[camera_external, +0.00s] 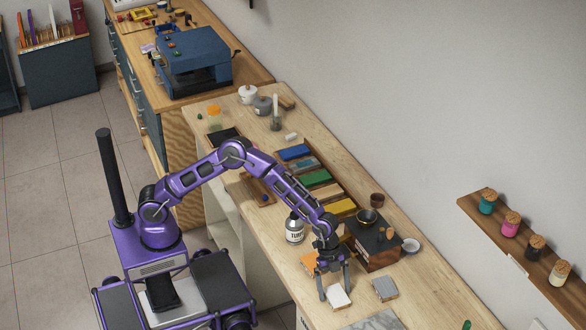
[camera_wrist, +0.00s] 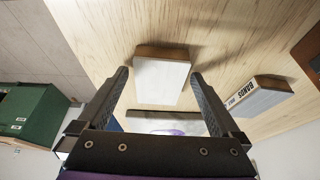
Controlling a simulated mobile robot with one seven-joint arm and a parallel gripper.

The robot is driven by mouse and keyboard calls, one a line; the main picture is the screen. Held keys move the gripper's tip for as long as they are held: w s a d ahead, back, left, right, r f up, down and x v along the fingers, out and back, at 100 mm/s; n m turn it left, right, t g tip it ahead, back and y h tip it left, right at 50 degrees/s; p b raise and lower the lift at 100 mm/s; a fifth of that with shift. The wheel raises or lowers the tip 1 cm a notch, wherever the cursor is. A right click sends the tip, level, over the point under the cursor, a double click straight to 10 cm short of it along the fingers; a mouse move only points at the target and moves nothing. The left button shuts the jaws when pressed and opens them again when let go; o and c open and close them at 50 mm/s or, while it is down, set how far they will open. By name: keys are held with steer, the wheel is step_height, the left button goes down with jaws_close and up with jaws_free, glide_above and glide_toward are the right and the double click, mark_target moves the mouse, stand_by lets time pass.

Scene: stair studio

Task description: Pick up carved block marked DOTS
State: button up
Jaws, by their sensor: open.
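A small block with a pale, plain face and brown wooden sides (camera_external: 339,299) lies on the light wooden worktop below my gripper (camera_external: 335,287). In the wrist view this pale block (camera_wrist: 162,82) appears between the two fingertips (camera_wrist: 160,74); my gripper is open, with nothing gripped. No DOTS label is legible on any block. A second block, with a grey striped face (camera_external: 384,289), lies to the right. In the wrist view a block at the right (camera_wrist: 258,96) has the word BANDS on its side. An orange-faced block (camera_external: 309,262) lies left of the gripper, partly hidden by it.
A grey slab (camera_external: 378,322) lies at the front.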

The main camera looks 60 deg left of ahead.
steer(key=c, duration=1.3)
